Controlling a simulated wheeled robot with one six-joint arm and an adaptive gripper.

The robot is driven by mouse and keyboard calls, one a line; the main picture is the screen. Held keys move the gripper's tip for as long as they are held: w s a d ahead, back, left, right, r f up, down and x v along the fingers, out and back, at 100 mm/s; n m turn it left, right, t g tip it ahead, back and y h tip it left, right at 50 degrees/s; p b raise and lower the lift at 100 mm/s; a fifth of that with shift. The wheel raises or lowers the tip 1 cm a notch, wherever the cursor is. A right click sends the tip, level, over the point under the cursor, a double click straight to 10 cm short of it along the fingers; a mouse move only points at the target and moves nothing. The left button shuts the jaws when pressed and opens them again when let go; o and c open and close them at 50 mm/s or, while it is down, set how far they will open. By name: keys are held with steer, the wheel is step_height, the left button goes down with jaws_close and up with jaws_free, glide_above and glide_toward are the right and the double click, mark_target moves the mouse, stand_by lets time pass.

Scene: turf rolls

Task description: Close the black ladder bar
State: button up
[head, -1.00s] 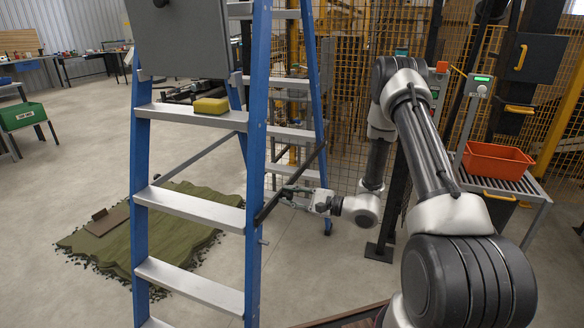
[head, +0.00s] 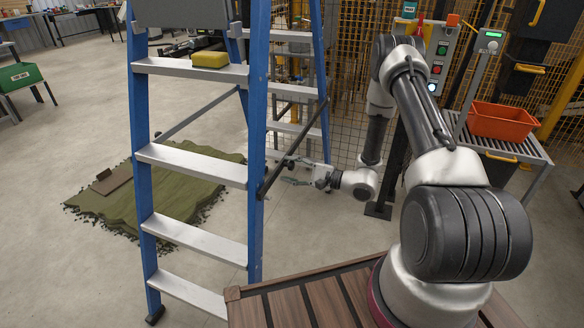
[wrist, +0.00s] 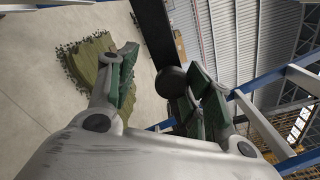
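The black ladder bar (head: 307,130) slants along the right side of a blue stepladder (head: 255,120), from the front rail up to the rear rail. It looks straight, and the ladder stands spread. My gripper (head: 285,170) is at the bar's lower part, close to the front rail, with its fingers apart and nothing held. In the wrist view the bar (wrist: 155,30) runs down between the open fingers (wrist: 150,80), with a dark round knob (wrist: 172,81) beside the right finger. I cannot tell whether a finger touches the bar.
A yellow sponge (head: 210,60) lies on a ladder step. Green turf (head: 150,200) with a brown board lies on the floor behind the ladder. A red bin (head: 502,121) stands on a roller table at right. A lit control panel (head: 434,60) is behind my arm.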

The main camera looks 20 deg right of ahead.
steer(key=shift+d+r, duration=0.1)
steer(key=shift+d, duration=0.15)
steer(key=v, duration=1.1)
steer(key=shift+s+d, duration=0.2)
steer(key=shift+s, duration=0.05)
